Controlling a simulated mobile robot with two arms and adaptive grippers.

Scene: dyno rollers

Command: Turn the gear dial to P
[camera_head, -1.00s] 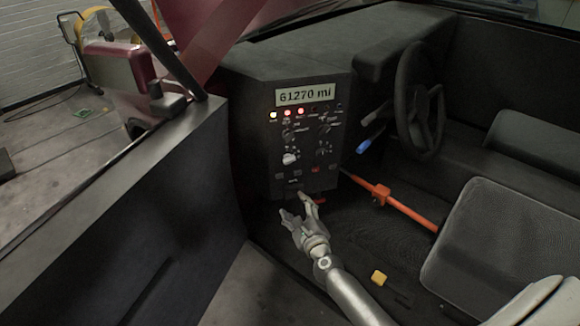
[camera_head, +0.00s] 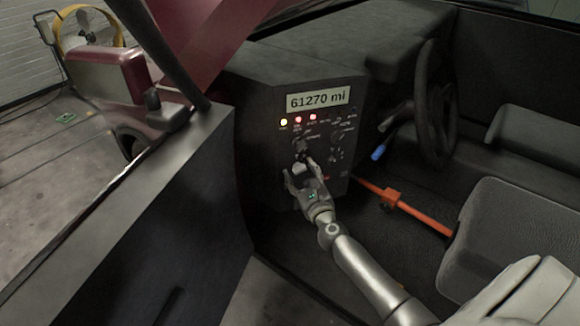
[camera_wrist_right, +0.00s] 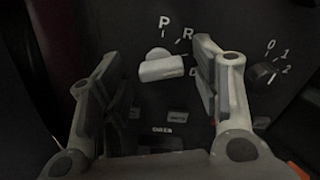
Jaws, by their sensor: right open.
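The gear dial (camera_wrist_right: 162,67) is a pale grey knob on the dark console panel, with the letters P, R and D around it. In the right wrist view its handle lies roughly level, its right end between R and D. My right gripper (camera_wrist_right: 148,75) is open, its fingers to either side of the dial, which shows beyond and between the fingertips. I cannot tell that either finger touches it. In the head view the right gripper (camera_head: 299,170) is in front of the panel and hides the dial. My left gripper is not in view.
The console (camera_head: 262,130) has a mileage display (camera_head: 318,99), lit lamps and smaller knobs, one marked 0, 1, 2 (camera_wrist_right: 262,74) right of the dial. An orange bar (camera_head: 415,212), a steering wheel (camera_head: 436,110) and a seat (camera_head: 510,240) are to the right. The door (camera_head: 130,225) is left.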

